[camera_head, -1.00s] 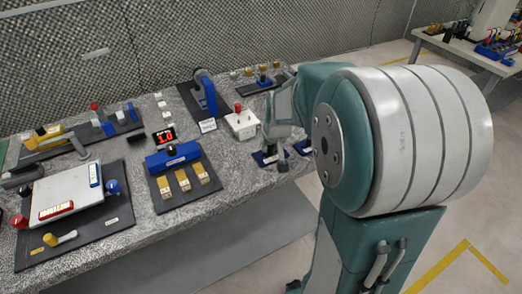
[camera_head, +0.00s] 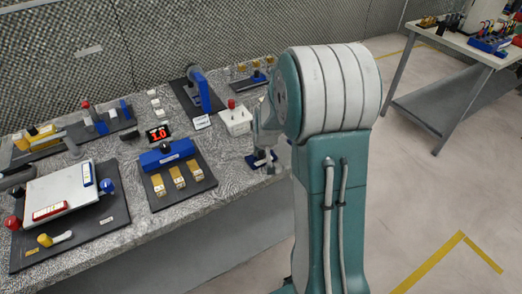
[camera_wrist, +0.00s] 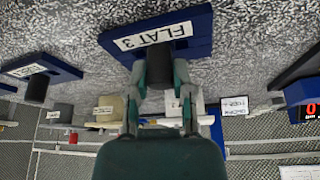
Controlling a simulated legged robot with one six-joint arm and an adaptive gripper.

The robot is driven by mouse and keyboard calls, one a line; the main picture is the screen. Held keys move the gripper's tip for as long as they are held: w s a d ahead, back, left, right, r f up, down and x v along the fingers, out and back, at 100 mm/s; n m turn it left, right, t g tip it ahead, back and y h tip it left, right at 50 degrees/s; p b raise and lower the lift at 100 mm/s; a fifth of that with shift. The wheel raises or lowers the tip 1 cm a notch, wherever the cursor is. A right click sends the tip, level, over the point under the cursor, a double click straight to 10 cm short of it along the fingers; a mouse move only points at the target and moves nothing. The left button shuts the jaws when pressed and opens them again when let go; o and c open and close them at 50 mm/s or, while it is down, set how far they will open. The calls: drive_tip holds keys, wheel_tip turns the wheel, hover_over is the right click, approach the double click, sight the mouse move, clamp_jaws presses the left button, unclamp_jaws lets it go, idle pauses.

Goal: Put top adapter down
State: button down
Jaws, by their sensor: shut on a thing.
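My gripper (camera_wrist: 160,82) points at the bench in the wrist view, which is upside down. Its fingers are shut on a dark post-like piece (camera_wrist: 159,66), which I take to be the top adapter. This piece is at a blue plate (camera_wrist: 150,37) labelled FLAT 3; I cannot tell whether it touches the plate. A second blue plate (camera_wrist: 35,68) with a label and a dark post is to the left. In the head view my gripper (camera_head: 262,150) is low at the bench's right end, over a small blue plate (camera_head: 260,161). My arm hides part of this area.
A white box with a red button (camera_head: 235,117) stands close to the left of my gripper. Behind it are a blue upright fixture (camera_head: 203,88) and a board with several small pegs (camera_head: 255,73). A blue fixture with three yellow blocks (camera_head: 174,172) is further left.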

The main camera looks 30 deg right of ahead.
drive_tip(key=shift+f, duration=0.1)
drive_tip(key=c, duration=0.5)
unclamp_jaws()
drive_tip(key=v, duration=1.2)
drive_tip(key=s+a+r+n, duration=0.1)
drive_tip(key=s+a+r, duration=0.2)
drive_tip(key=s, duration=0.4)
drive_tip(key=s+a+r+t, duration=0.1)
drive_tip(key=s+a+r, duration=0.2)
drive_tip(key=s+a, duration=0.3)
drive_tip(key=s+a+r+n+y, duration=0.1)
drive_tip(key=s+a+r, duration=0.2)
drive_tip(key=s, duration=0.5)
drive_tip(key=shift+a+r+n, duration=0.15)
drive_tip(key=shift+a+n, duration=0.15)
drive_tip(key=shift+a, duration=0.5)
drive_tip(key=shift+w, duration=0.1)
